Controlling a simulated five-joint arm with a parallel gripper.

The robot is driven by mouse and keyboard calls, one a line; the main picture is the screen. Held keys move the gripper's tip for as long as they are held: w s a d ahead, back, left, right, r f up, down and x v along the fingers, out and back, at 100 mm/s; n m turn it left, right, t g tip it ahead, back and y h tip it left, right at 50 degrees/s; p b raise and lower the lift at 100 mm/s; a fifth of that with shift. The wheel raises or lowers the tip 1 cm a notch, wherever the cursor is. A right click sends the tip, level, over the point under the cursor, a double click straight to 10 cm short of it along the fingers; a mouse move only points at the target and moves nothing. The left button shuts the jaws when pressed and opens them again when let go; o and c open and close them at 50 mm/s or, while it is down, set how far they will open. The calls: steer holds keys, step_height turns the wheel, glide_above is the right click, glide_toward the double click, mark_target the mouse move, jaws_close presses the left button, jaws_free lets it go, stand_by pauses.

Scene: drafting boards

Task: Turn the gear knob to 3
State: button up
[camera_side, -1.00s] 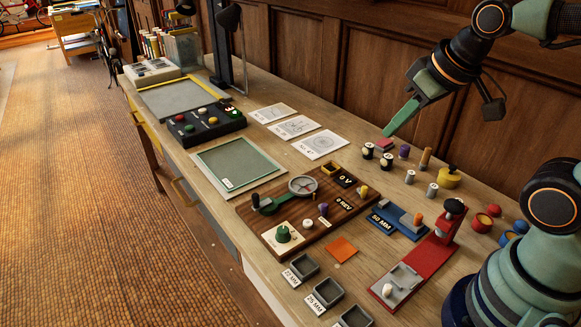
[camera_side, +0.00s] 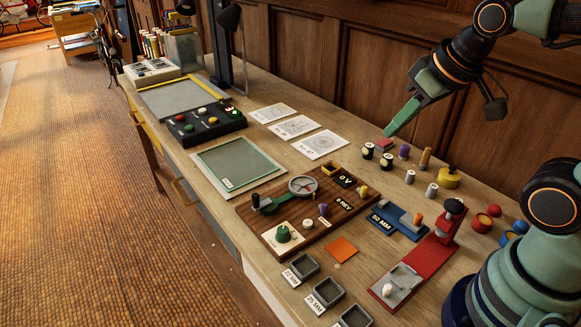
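A green knob (camera_side: 283,233) stands on a cream dial plate (camera_side: 290,243) at the front corner of the brown wooden board (camera_side: 328,217). The marks around this knob are too small to read, so I cannot tell its setting. I take it to be the gear knob, but no label is legible. My gripper (camera_side: 388,133) hangs above the back of the bench, well behind the board and apart from the knob. Its green fingers appear as one from this side, so their opening cannot be seen.
The board also carries a round dial (camera_side: 303,186), a dark crank (camera_side: 256,201) and small coloured knobs. A red press (camera_side: 420,258), a blue gauge (camera_side: 397,220) and grey trays (camera_side: 324,294) stand near it. Several small cylinders and pegs stand below my gripper. Paper cards lie farther left.

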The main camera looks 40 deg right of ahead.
steer(key=o, duration=0.5)
steer(key=shift+w+a, duration=0.1)
steer(key=shift+o, duration=1.4)
steer(key=shift+w+a, duration=0.2)
steer(key=n+g, duration=0.6)
steer(key=n, duration=0.3)
glide_above(283, 229)
step_height(283, 229, down, 11)
step_height(283, 229, down, 11)
steer(key=shift+f, duration=0.1)
jaws_close()
